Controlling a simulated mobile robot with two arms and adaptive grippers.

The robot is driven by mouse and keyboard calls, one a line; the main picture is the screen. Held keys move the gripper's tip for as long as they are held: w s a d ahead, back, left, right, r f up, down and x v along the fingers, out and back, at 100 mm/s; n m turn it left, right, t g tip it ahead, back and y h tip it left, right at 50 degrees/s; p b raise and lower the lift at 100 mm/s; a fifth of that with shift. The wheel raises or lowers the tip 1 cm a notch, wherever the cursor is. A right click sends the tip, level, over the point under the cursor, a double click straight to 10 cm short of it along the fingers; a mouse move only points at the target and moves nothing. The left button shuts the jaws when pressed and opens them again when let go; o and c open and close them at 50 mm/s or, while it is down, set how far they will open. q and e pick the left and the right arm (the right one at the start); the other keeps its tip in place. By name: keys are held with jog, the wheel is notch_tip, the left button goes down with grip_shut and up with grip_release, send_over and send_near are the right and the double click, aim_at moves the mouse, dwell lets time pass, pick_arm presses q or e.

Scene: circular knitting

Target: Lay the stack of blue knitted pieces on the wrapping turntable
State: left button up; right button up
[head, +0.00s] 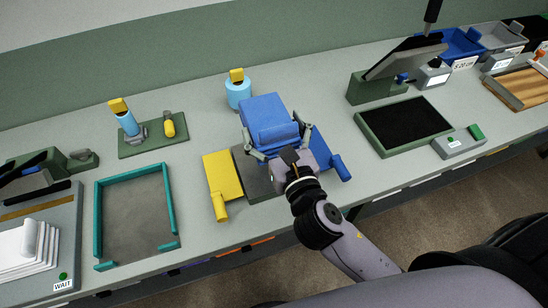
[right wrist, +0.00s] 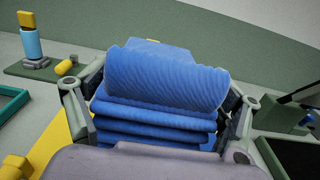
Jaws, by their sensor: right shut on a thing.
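The stack of blue knitted pieces (head: 268,118) is in the middle of the head view, with several folded layers and a rounded fold on top. It fills the middle of the right wrist view (right wrist: 165,80). My right gripper (head: 275,138) is shut on the stack, with one finger at each side. The stack is above or on a dark grey plate (head: 262,182) with a yellow flap (head: 222,174) on its left; the contact is hidden. I cannot tell for sure which fixture is the wrapping turntable. My left gripper is not in view.
A blue handle (head: 341,168) lies right of the plate. A teal frame (head: 98,225) stands at left. A light-blue cylinder (head: 238,92) with a yellow top is behind the stack. A green-framed black pad (head: 405,122) is at right. Bare bench lies between these.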

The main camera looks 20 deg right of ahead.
notch_tip(320, 180, down, 6)
jog(key=shift+w+r+b, duration=0.1)
jog(key=shift+r+b, duration=0.15)
jog(key=shift+b, duration=0.4)
notch_tip(320, 180, down, 4)
jog(key=shift+r+b, duration=0.2)
jog(key=shift+b, duration=0.65)
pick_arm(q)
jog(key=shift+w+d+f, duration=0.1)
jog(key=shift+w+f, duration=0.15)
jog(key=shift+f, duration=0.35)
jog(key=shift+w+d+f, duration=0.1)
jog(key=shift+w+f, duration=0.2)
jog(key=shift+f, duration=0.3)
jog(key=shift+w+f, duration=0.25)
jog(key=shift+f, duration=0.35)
pick_arm(e)
jog(key=shift+f, duration=0.25)
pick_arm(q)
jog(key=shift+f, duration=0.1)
pick_arm(e)
jog(key=shift+f, duration=0.1)
jog(key=o, duration=1.1)
jog(key=shift+f, duration=0.15)
jog(key=o, duration=0.4)
jog(key=shift+c, duration=0.2)
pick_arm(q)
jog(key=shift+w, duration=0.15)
